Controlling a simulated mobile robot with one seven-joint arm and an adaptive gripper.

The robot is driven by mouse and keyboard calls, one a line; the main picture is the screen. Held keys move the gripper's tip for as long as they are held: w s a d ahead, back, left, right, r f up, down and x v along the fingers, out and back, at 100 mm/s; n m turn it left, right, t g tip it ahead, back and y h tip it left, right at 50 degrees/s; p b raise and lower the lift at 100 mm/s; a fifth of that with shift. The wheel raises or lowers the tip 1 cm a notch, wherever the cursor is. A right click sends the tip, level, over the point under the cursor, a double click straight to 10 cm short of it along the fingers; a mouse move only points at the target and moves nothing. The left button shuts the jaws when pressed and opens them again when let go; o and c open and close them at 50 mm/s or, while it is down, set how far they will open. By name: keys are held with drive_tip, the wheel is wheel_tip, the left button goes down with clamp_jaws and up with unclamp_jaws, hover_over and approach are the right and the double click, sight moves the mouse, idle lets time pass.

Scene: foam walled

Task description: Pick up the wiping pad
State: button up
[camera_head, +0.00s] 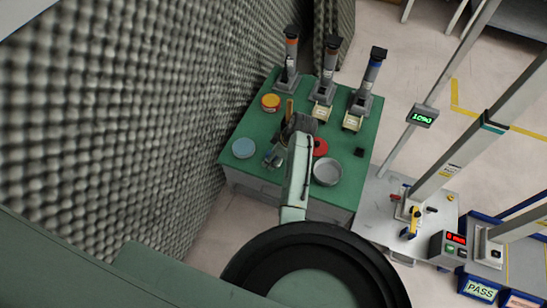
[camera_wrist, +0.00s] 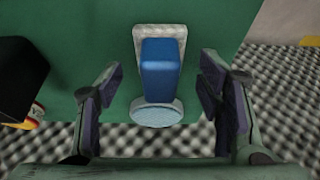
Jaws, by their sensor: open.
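In the wrist view a blue block (camera_wrist: 160,68) with a pale grey rectangular pad (camera_wrist: 172,32) at its far end looks like the wiping pad. It lies between the two spread fingers of my gripper (camera_wrist: 158,85), with a gap on each side. I cannot tell the height gap between the fingers and the block. In the head view my gripper (camera_head: 275,156) is over the left part of the green table (camera_head: 262,188); the blue block cannot be made out there. A pale blue round disc (camera_wrist: 156,115) is partly covered by the block; it also shows in the head view (camera_head: 243,148).
A grey foam wall (camera_head: 150,130) runs close along the table's left side. A yellow tin (camera_head: 270,103), a red disc (camera_head: 320,147) and a round grey dish (camera_head: 327,172) stand around my arm. Several upright grey devices (camera_head: 328,75) line the back. A dark object (camera_wrist: 18,75) is left in the wrist view.

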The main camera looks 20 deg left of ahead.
drive_tip(key=shift+c, duration=0.5)
drive_tip(key=c, duration=1.1)
drive_tip(key=shift+r, duration=0.1)
drive_tip(key=shift+c, duration=0.6)
drive_tip(key=shift+r, duration=0.15)
clamp_jaws()
drive_tip(key=shift+w+r, duration=0.1)
drive_tip(key=shift+r, duration=0.2)
wheel_tip(320, 180, up, 2)
drive_tip(key=shift+r, duration=0.1)
drive_tip(key=s+d+r, duration=0.1)
drive_tip(key=s+d, duration=0.3)
drive_tip(key=s, duration=0.3)
drive_tip(key=s+d+b, duration=0.1)
drive_tip(key=s+d, duration=0.2)
drive_tip(key=s, duration=0.4)
drive_tip(key=shift+d+r, duration=0.35)
drive_tip(key=shift+r, duration=0.05)
drive_tip(key=shift+s, duration=0.1)
